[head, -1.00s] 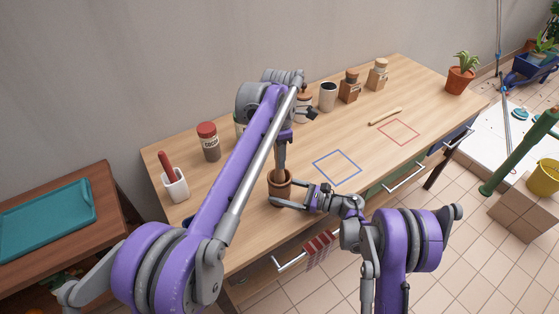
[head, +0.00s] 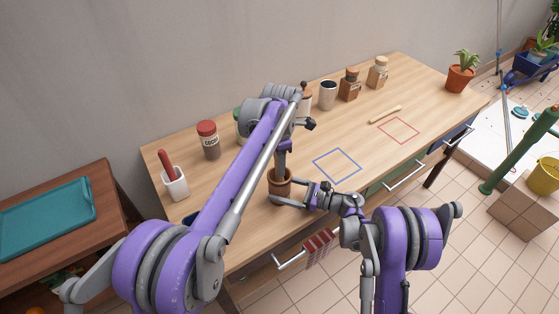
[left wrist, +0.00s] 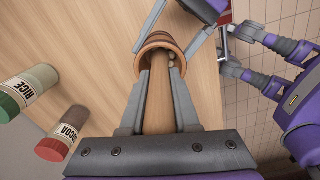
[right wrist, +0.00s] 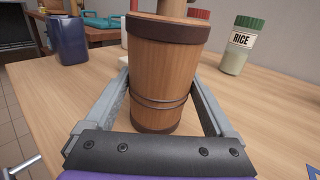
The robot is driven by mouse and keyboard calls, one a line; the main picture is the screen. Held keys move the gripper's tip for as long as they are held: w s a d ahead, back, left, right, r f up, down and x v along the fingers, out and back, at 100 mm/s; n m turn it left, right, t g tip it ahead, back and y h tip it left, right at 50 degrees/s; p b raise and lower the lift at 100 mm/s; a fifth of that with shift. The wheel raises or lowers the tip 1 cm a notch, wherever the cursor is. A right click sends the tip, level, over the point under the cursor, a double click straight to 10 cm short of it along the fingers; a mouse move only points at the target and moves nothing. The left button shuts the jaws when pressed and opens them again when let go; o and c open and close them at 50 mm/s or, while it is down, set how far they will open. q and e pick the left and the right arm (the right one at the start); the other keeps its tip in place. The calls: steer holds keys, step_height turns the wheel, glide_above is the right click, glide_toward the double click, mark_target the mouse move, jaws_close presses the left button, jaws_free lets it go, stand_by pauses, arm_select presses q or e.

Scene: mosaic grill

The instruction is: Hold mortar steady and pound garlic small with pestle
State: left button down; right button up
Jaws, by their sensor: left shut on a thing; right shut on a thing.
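The wooden mortar (head: 281,189) stands upright near the table's front edge. My right gripper (head: 272,192) is shut around its sides; the banded mortar (right wrist: 161,85) fills the space between the fingers in the right wrist view. My left gripper (left wrist: 162,72) is shut on the wooden pestle (left wrist: 158,108) above the mortar. The pestle's lower end is inside the mortar's mouth (left wrist: 160,39). Small pale pieces, seemingly garlic (left wrist: 172,62), show beside the pestle inside the rim. The pestle's tip and the mortar's bottom are hidden.
A red-lidded cocoa jar (head: 208,141), a green-lidded rice jar (right wrist: 242,46) and a white holder (head: 175,184) stand left of the mortar. More jars (head: 350,86) line the back. The blue square outline (head: 337,166) to the right is empty. A wooden stick (head: 386,114) lies farther right.

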arm_select(q)
steer(key=shift+r, duration=2.05)
steer(key=shift+f, duration=2.15)
steer(key=shift+r, duration=2.2)
